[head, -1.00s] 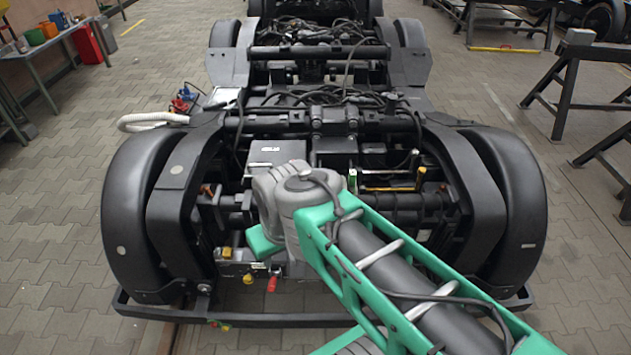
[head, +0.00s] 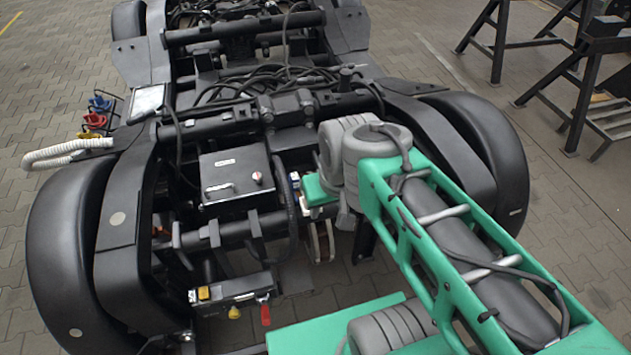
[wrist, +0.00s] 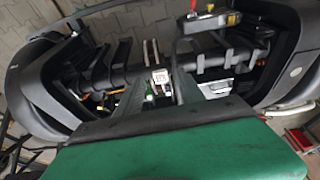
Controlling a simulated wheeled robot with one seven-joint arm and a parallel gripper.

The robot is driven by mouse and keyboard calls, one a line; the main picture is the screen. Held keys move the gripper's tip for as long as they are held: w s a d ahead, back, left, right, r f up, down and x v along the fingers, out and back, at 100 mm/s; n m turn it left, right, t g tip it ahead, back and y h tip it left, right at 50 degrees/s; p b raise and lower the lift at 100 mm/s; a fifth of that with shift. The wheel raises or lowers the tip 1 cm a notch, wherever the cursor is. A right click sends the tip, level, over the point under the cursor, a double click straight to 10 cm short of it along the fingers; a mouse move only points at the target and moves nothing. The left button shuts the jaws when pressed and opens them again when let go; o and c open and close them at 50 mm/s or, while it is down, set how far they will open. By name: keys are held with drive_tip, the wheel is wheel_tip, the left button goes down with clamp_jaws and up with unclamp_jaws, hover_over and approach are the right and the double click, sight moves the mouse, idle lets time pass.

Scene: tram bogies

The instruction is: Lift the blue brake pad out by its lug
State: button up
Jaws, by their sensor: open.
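I cannot make out the blue brake pad for certain in either view. In the head view, a narrow pale-edged block (head: 321,241) stands upright in the bogie frame left of my arm. Small blue, white and orange bits (head: 295,186) show above it, too small to name. My gripper (wrist: 174,92) shows in the wrist view as two grey fingers standing apart above my green housing, pointing into the bogie. A small white block (wrist: 160,79) shows between and beyond the fingers, and I cannot tell whether it is the pad's lug.
A dark box (head: 236,178) sits on the bogie left of my arm, with cables beside it. A panel (head: 235,292) with yellow and red knobs stands at the front. Black wheel covers flank the bogie, the left one (head: 65,250) near. Black trestles (head: 580,85) stand at the right.

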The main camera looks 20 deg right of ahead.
drive_tip(key=shift+o, duration=0.3)
drive_tip(key=w+f+b, duration=0.2)
drive_tip(key=w+b, duration=0.1)
drive_tip(key=w, duration=0.5)
drive_tip(key=w+f+b, duration=0.3)
drive_tip(key=w+b, duration=0.1)
drive_tip(key=w, duration=0.4)
drive_tip(key=shift+g+b, duration=0.3)
drive_tip(key=b, duration=1.1)
hover_over(293, 177)
drive_tip(key=shift+g, duration=0.4)
drive_tip(key=f, duration=2.6)
drive_tip(key=shift+s+d, duration=0.2)
drive_tip(key=shift+s, duration=0.15)
drive_tip(key=f, duration=0.4)
drive_tip(key=w+f, duration=0.1)
drive_tip(key=f, duration=0.2)
drive_tip(key=shift+a+f+b, duration=0.1)
drive_tip(key=shift+b, duration=0.3)
drive_tip(key=shift+c, duration=0.3)
clamp_jaws()
drive_tip(key=shift+w, duration=0.1)
